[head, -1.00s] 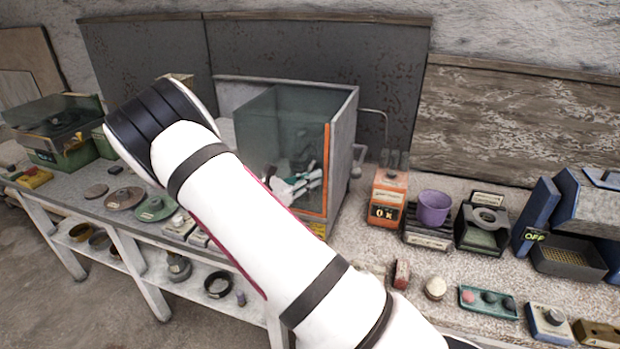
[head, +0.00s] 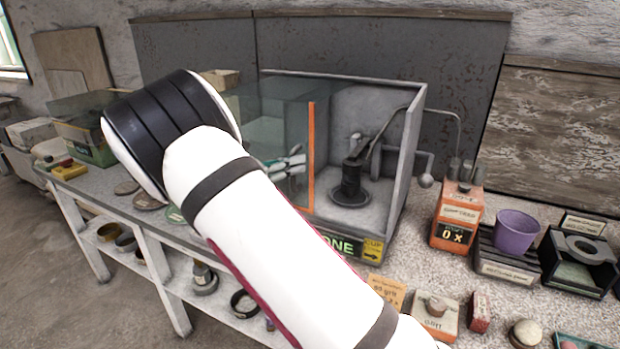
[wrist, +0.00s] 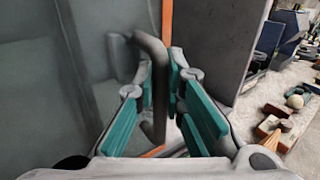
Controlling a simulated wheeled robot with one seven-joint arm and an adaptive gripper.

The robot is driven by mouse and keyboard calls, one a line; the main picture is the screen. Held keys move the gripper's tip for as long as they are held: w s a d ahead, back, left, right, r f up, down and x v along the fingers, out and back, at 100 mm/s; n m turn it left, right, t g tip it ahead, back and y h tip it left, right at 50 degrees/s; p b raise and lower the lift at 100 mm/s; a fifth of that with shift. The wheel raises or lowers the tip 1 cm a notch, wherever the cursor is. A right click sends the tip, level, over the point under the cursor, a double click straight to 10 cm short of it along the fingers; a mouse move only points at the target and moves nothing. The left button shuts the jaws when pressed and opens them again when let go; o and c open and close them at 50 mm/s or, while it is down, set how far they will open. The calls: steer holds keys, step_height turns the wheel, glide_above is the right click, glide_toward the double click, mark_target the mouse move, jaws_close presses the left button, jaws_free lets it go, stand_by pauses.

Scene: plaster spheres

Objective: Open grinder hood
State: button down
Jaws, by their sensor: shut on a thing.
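The grinder hood (head: 408,150) is a grey box on the bench with a clear front panel (head: 285,115) edged in orange. The panel stands to the left, and the right part of the hood's front is uncovered. A dark grinder (head: 352,185) with a round base shows inside. My gripper (head: 290,165) is at the panel, left of the orange edge, partly hidden by my arm. In the wrist view my gripper (wrist: 162,72) is shut on a dark upright bar handle (wrist: 152,50) in front of the glass, beside the orange edge (wrist: 167,20).
Right of the hood stand an orange counter box (head: 458,215), a purple cup (head: 515,232) and a dark stand (head: 580,262). Small blocks lie on the bench front. Discs lie left, and a green case (head: 85,140) stands behind them. A bent pipe rises beside the hood.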

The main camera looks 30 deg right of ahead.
steer(key=shift+w+a+b, duration=0.75)
steer(key=shift+w+a, duration=0.25)
steer(key=shift+w, duration=0.25)
steer(key=c, duration=1.9)
jaws_free()
steer(key=a, duration=0.8)
steer(key=s+a, duration=0.1)
steer(key=a, duration=0.3)
steer(key=shift+d, duration=0.1)
